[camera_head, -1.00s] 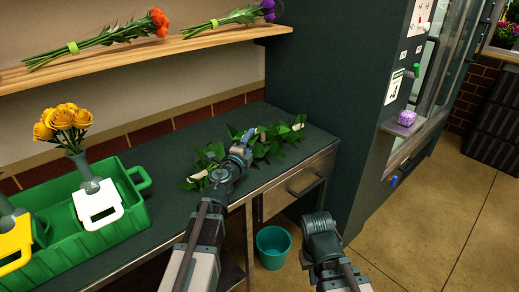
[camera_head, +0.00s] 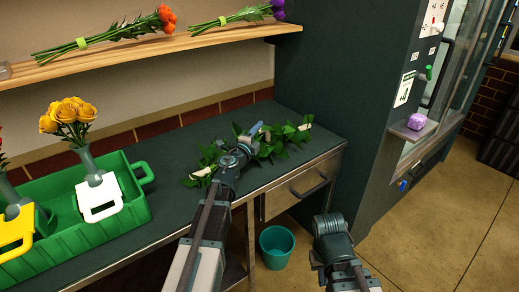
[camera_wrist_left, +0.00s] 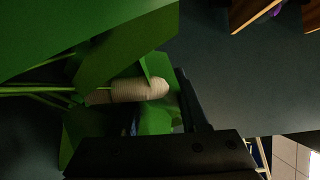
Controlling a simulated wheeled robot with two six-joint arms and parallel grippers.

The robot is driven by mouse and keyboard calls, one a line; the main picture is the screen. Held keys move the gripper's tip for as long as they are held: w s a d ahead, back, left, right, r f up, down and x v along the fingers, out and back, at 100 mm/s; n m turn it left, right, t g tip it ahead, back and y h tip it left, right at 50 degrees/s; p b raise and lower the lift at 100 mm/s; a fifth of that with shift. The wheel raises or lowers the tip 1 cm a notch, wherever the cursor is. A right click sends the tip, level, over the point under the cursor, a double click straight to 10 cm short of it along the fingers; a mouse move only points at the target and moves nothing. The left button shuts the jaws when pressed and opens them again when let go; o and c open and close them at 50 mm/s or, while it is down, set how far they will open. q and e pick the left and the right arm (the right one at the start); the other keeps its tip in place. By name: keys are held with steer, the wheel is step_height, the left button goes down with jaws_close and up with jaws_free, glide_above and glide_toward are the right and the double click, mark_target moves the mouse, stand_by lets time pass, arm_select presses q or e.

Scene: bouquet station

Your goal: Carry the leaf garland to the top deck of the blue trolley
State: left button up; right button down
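The leaf garland (camera_head: 272,148) lies along the dark counter, green with pale beige wrapped ends at its left and right. My left gripper (camera_head: 253,130) is down at the garland's middle, its wrist covering part of the leaves. In the left wrist view, large green leaves and a beige wrapped piece of the garland (camera_wrist_left: 140,90) are close against a dark finger; whether the fingers are closed on it is hidden. My right gripper (camera_head: 331,226) hangs in front of the counter, above the floor, apart from the garland; its fingertips are hidden behind its wrist. No blue trolley is in view.
A green crate (camera_head: 130,195) with flower vases stands on the counter's left. A shelf (camera_head: 160,47) with flower bunches runs above. A dark cabinet (camera_head: 335,80) closes the counter's right end. A teal bucket (camera_head: 277,248) is on the floor. Floor at right is clear.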

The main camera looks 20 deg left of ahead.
arm_select(q)
jaws_close()
stand_by(1.1)
